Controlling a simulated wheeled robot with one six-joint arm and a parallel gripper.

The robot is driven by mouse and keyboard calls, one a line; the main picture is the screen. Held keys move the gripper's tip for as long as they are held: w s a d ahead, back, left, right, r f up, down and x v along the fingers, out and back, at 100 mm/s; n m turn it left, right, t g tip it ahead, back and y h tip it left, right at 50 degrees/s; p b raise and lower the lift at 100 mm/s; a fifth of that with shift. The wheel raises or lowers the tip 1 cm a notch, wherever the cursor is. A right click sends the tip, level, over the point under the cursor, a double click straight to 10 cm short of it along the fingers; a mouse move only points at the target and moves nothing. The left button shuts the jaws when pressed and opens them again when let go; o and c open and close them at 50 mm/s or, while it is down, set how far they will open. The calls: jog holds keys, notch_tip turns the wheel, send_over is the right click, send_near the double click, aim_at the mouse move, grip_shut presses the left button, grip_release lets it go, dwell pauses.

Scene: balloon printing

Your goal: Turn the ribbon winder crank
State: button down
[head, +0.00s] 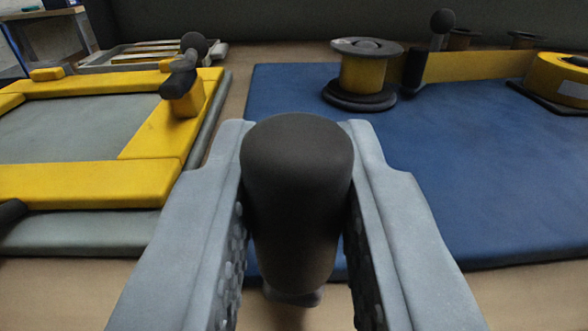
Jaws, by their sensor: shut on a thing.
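My gripper (298,128) reaches forward in the lower middle of the head view, with its two grey fingers shut on a dark rounded handle knob (297,195). The knob stands upright between the padded inner faces. A grey end shows below it; what it joins to is hidden, so I cannot tell whether it belongs to the winder crank. Ahead, on the blue mat (440,190), stands a yellow spool (362,75) with dark flanges. Beside it is a yellow bar (475,66) with a dark ball-topped lever (439,30).
At left, a yellow frame (90,183) on a grey base carries another dark-knobbed lever (185,65). A yellow roll (560,80) sits at the right edge. A grey tray (140,55) lies behind. The near part of the blue mat is clear.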

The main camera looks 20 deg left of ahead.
jog(key=shift+a, duration=0.45)
jog(key=shift+a, duration=0.15)
jog(key=shift+s+a+m+t+h, duration=0.1)
jog(key=shift+a+m+t+h, duration=0.1)
jog(key=shift+a+m+h, duration=0.3)
jog(key=shift+a+m+t+h, duration=0.1)
jog(key=shift+m+t+h, duration=0.15)
jog(key=shift+h, duration=0.45)
jog(key=shift+a+m+h, duration=0.4)
jog(key=shift+m+h, duration=0.25)
jog(key=shift+h, duration=0.25)
jog(key=shift+a+m+h, duration=0.4)
jog(key=shift+m+h, duration=0.2)
jog(key=shift+h, duration=0.3)
jog(key=shift+w+a+m+h, duration=0.3)
jog(key=shift+m+h, duration=0.25)
jog(key=shift+h, duration=0.35)
jog(key=shift+w+a+m+h, duration=0.15)
jog(key=shift+a+m+h, duration=0.35)
jog(key=shift+h, duration=0.4)
jog(key=shift+d, duration=0.1)
jog(key=c, duration=1.3)
grip_release()
